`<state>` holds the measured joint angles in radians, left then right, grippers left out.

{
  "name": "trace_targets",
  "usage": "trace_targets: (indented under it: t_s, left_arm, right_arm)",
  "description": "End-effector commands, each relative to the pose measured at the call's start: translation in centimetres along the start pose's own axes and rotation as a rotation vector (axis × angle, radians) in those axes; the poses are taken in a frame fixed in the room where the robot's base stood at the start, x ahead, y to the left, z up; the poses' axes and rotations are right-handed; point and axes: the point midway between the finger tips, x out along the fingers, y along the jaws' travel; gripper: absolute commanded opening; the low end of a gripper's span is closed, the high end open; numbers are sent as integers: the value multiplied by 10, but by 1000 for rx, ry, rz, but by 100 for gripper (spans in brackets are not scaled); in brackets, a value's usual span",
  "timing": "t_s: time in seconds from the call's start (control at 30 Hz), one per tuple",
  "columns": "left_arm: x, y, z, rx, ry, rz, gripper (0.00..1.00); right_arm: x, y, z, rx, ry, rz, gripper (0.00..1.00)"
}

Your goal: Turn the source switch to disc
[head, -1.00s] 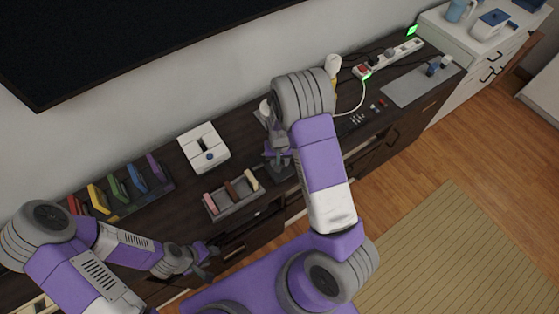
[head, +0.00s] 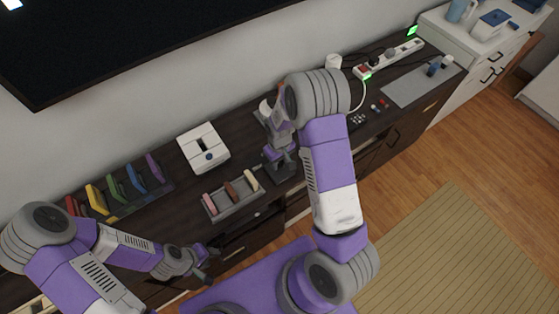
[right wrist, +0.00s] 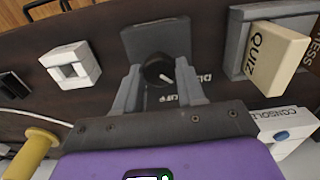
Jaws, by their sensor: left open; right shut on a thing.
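The source switch shows in the right wrist view as a round black knob (right wrist: 153,66) with a white pointer mark, on a dark plate (right wrist: 170,38). The pointer faces the lower right. Partly readable lettering lies beside it, one word like "DISC" at right and one like "OFF" below. My right gripper (right wrist: 159,74) has a finger on each side of the knob and is shut on it. In the head view my right gripper (head: 280,152) is over the cabinet top, largely hiding the switch. My left gripper (head: 206,264) is open and empty, in front of the cabinet.
A tray (head: 236,212) of labelled blocks, including "QUIZ" (right wrist: 268,58), sits close to the right gripper. A white console (head: 203,147) with a blue button stands behind the tray. Coloured cases (head: 122,190) stand at left, a power strip (head: 390,60) at right.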

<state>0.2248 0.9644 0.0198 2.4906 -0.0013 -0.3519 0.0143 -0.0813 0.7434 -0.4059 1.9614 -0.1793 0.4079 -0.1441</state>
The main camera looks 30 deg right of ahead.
Motion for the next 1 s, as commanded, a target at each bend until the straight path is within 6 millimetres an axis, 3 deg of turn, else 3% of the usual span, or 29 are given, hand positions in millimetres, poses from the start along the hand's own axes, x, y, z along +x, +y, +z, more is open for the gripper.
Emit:
trace_targets:
  t_s: [0.27,0.3,0.47,0.77,1.0]
  left_arm:
    - [0,0,0,0,0,0,43]
    - [0,0,0,0,0,0,43]
    - [0,0,0,0,0,0,43]
    - [-1,0,0,0,0,0,43]
    - [-7,3,0,0,0,0,43]
  right_arm:
    - [0,0,0,-5,1,1,9]
    - [0,0,0,-5,1,1,42]
    - [0,0,0,-4,1,1,64]
    - [-3,0,0,-2,1,0,64]
    - [-38,0,-1,-4,5,1,64]
